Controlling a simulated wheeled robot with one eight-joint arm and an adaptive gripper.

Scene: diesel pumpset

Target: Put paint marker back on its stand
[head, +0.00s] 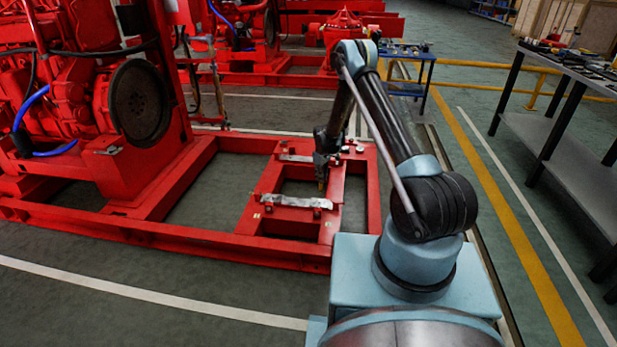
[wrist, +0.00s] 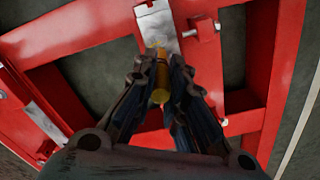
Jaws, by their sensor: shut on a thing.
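The paint marker (wrist: 161,88) is a yellow-orange cylinder between the two fingers of my gripper (wrist: 162,72) in the wrist view. My gripper is shut on it. In the head view my gripper (head: 322,160) points down over the red base frame, among its cross members. A small yellowish bit of the marker (head: 322,186) shows below the fingertips there. Most of the marker is hidden by the fingers. I cannot make out its stand in either view.
The red pumpset frame (head: 228,243) has bare metal strips (head: 296,201) and bolts near my gripper. A red engine (head: 75,90) stands at left. A grey workbench (head: 565,140) with tools is at right, and a blue table (head: 410,55) stands behind. The floor between is clear.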

